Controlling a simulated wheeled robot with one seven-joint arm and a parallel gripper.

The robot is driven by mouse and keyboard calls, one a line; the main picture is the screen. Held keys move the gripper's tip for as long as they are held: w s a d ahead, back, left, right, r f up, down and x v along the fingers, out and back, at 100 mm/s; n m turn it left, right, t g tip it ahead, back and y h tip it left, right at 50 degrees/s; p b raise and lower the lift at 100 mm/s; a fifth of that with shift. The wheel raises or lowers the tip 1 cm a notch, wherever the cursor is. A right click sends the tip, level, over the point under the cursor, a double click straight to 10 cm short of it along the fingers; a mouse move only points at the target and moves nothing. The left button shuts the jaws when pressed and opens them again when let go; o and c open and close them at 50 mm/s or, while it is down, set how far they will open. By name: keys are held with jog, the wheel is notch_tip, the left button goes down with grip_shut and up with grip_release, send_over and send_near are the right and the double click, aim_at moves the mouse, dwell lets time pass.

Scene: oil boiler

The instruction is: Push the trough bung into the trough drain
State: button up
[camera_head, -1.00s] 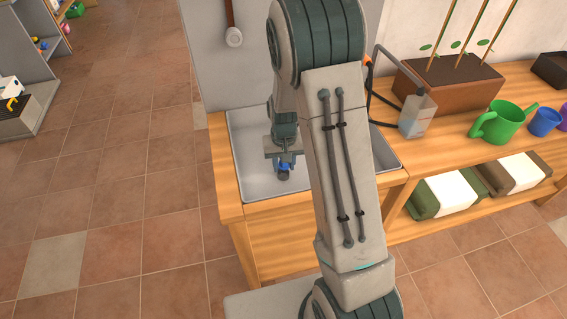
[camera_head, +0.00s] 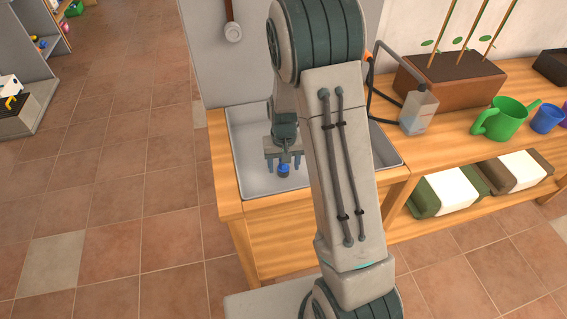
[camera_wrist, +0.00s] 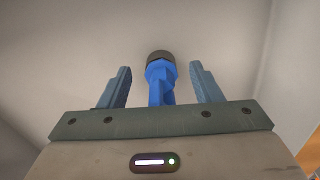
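The trough bung (camera_head: 284,169) has a blue handle and a dark lower end. It is at the trough floor, below and between my fingers. In the wrist view the bung (camera_wrist: 161,78) stands with its blue handle towards my gripper (camera_wrist: 161,88), dark end away. There is clear space between the handle and each finger. My gripper (camera_head: 284,163) is open and points down inside the grey trough (camera_head: 255,188). The drain does not show; I cannot tell whether the bung sits in it.
The trough is set in a wooden bench (camera_head: 228,190). A grey panel rises behind it. To the right stand a clear bottle (camera_head: 417,115) with a hose, a planter (camera_head: 450,85) and a green watering can (camera_head: 503,122). My arm hides the trough's right part.

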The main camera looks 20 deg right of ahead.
notch_tip(320, 180, up, 14)
jog(key=shift+f, duration=0.1)
dwell(0.5)
dwell(0.5)
jog(key=s+r+t, duration=0.1)
jog(key=s+r, duration=0.1)
jog(key=s, duration=0.4)
jog(key=s+r+t, duration=0.1)
jog(key=s+r, duration=0.2)
jog(key=s, duration=0.4)
jog(key=s+r+n, duration=0.1)
jog(key=s+r, duration=0.1)
jog(key=s, duration=0.5)
jog(key=shift+r+t, duration=0.35)
jog(key=shift+t, duration=0.05)
